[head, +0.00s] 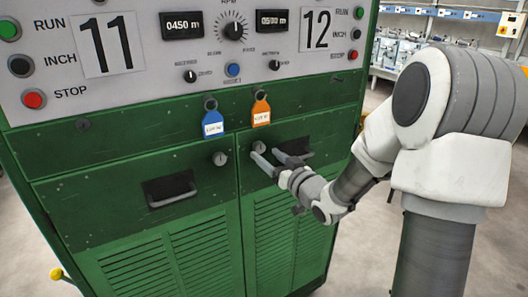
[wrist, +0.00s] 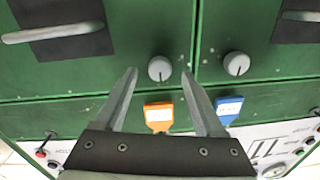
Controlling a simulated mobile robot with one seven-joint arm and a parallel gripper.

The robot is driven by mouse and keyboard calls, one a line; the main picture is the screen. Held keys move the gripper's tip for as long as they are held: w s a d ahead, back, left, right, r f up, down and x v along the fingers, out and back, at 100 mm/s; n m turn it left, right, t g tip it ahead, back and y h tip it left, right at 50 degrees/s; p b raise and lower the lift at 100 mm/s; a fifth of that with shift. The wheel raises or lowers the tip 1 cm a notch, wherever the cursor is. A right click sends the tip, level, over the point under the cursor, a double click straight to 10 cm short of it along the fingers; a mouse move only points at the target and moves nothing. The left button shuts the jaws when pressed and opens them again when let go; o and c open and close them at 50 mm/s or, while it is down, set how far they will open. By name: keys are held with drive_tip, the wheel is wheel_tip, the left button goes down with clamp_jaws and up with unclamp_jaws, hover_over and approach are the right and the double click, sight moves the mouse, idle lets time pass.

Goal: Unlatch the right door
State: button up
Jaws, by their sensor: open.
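The green cabinet's right door (head: 292,222) appears closed, its edge meeting the left door (head: 165,232) at a seam. The right door's grey round latch knob (head: 257,147) sits at its upper left corner, below the orange tag (head: 261,112). The wrist view is turned over; there this knob (wrist: 160,68) shows between my fingertips, with a dark pointer mark on its lower side. My gripper (head: 265,155) is open and empty, its fingers (wrist: 160,76) reaching toward the knob from either side. I cannot tell whether they touch it.
The left door's similar knob (head: 220,159) is close by, below a blue tag (head: 212,124). The right door's recessed handle (wrist: 50,32) is beside my gripper. A control panel (head: 140,85) with buttons and dials is above. Open floor lies to the right.

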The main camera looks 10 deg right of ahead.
sight(258, 147)
drive_tip(key=shift+x, duration=1.2)
clamp_jaws()
idle(0.6)
